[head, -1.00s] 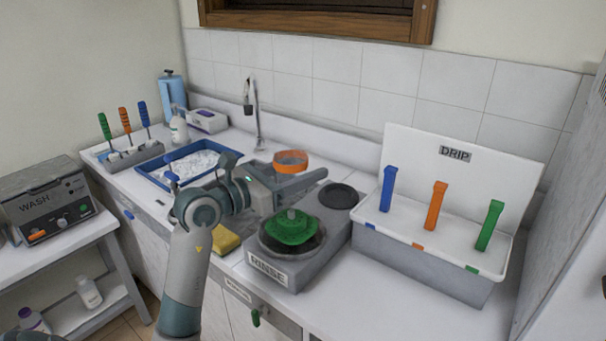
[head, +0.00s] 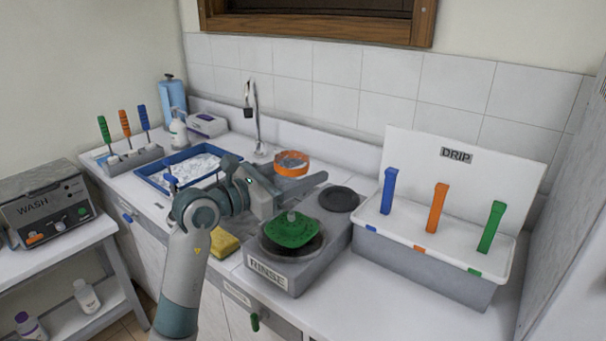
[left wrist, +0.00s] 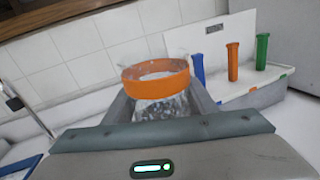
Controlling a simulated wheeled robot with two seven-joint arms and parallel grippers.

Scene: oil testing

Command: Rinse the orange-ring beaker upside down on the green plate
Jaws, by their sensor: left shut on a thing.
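The orange-ring beaker (head: 292,162) is clear glass with a wide orange band near its upper end. My left gripper (head: 300,174) is shut on it and holds it behind the rinse unit, left of the black disc. In the left wrist view the beaker (left wrist: 157,82) sits between both fingers, band up; the near finger hides its lower part in the head view. Which end is its mouth I cannot tell clearly. The green plate (head: 291,231) lies on the front round well of the grey unit marked RINSE (head: 268,274), with a small clear nozzle at its centre. My right gripper is not in view.
A white DRIP rack (head: 437,245) with blue, orange and green posts stands on the right. A yellow sponge (head: 224,245), a blue tray (head: 178,184), a faucet (head: 257,120) and a brush holder (head: 135,157) are left. The WASH machine (head: 48,208) is far left.

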